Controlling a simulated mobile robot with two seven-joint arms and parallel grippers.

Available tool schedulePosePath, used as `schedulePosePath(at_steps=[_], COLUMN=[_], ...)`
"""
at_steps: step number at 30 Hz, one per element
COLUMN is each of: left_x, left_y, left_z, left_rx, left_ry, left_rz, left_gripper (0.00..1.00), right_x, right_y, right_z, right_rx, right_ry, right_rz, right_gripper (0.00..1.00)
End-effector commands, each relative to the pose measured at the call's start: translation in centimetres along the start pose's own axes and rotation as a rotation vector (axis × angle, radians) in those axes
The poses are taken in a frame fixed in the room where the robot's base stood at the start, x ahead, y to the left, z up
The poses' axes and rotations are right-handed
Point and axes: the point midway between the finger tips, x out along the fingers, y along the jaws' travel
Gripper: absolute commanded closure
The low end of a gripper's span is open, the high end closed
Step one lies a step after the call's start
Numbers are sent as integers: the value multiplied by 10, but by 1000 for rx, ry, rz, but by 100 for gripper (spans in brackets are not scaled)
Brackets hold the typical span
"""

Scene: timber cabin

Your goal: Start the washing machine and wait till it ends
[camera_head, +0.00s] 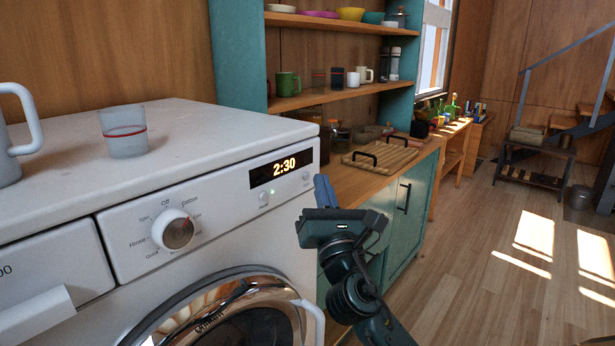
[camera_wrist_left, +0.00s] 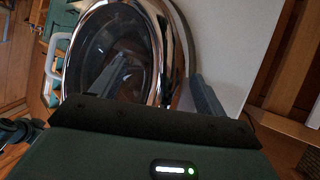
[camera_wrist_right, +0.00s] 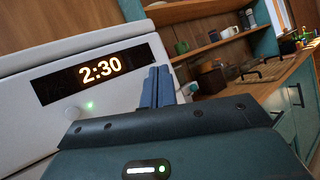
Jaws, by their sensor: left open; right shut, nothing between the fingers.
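The white washing machine (camera_head: 220,150) fills the left of the head view. The chrome-ringed door (camera_head: 235,310) is partly cut off. My right gripper (camera_head: 323,192) is shut and empty, off the panel's right end. My left gripper (camera_wrist_left: 165,82) is open and empty before the door glass.
A clear cup (camera_head: 124,132) with a red band and a grey mug (camera_head: 15,135) stand on the machine's top. To the right is a teal cabinet with a wooden counter (camera_head: 345,188), holding a tray (camera_head: 390,158). Shelves with cups hang above.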

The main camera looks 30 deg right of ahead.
Motion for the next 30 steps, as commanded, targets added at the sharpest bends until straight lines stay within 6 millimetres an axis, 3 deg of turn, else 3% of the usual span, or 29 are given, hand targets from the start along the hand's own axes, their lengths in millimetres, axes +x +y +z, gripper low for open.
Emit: schedulePosePath(at_steps=[30], left_x=[-1], left_y=[0], left_z=[-1], left_rx=[0], left_ry=[-1], left_rz=[0], left_gripper=[26], right_x=[8], right_y=[6], right_z=[-6], right_rx=[0], right_ry=[0], right_rz=[0], right_gripper=[100])
